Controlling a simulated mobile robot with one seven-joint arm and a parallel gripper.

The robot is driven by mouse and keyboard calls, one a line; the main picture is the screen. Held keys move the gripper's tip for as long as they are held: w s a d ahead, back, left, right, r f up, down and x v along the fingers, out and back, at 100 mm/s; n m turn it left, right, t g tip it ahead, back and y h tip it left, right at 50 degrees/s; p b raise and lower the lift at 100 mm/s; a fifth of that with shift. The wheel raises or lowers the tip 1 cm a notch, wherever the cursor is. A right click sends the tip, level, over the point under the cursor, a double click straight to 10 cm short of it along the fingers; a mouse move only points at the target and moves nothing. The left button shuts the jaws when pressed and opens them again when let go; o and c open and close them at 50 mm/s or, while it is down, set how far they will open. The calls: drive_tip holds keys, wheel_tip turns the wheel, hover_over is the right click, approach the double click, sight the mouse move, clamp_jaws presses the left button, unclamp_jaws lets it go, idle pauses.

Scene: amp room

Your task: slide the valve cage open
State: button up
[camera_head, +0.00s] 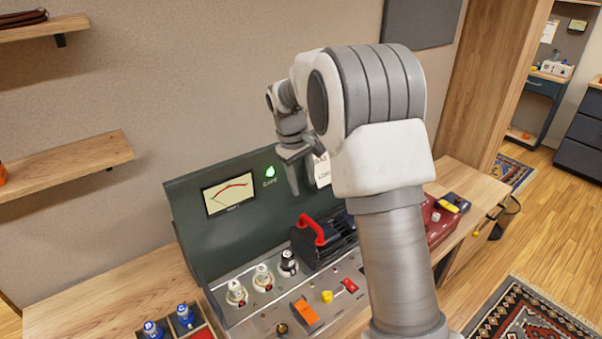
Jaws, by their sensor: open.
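The valve cage appears to be the dark, ribbed housing (340,233) on the console deck, with a red handle (312,229) on its left side. My arm hides part of its right side, and I cannot tell how far open it is. My gripper (306,176) is open and empty, pointing down in front of the console's upright panel. In the picture it is above the cage and apart from the red handle.
The green console panel (208,240) carries a meter (229,194) and a lit green lamp (269,171). Several valves (263,277), an orange switch (305,313) and a yellow knob (327,297) stand on the deck. A tray with blue-topped valves (184,316) is at front left. A red box (437,222) stands right.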

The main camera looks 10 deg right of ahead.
drive_tip(key=shift+s+a+r, duration=0.1)
drive_tip(key=shift+a+r, duration=0.05)
drive_tip(key=shift+r, duration=0.6)
drive_tip(key=shift+a+r, duration=0.15)
drive_tip(key=shift+r, duration=0.55)
drive_tip(key=s+d+r+m+t+y, duration=0.1)
drive_tip(key=s+r, duration=0.4)
drive_tip(key=s, duration=0.3)
drive_tip(key=s+r+m+t, duration=0.1)
drive_tip(key=s+r+m, duration=0.1)
drive_tip(key=s+r, duration=0.5)
drive_tip(key=s+f+m+t+y, duration=0.1)
drive_tip(key=s+f+m+t, duration=0.1)
drive_tip(key=s, duration=1.6)
drive_tip(key=shift+f+t, duration=0.3)
drive_tip(key=shift+f, duration=0.5)
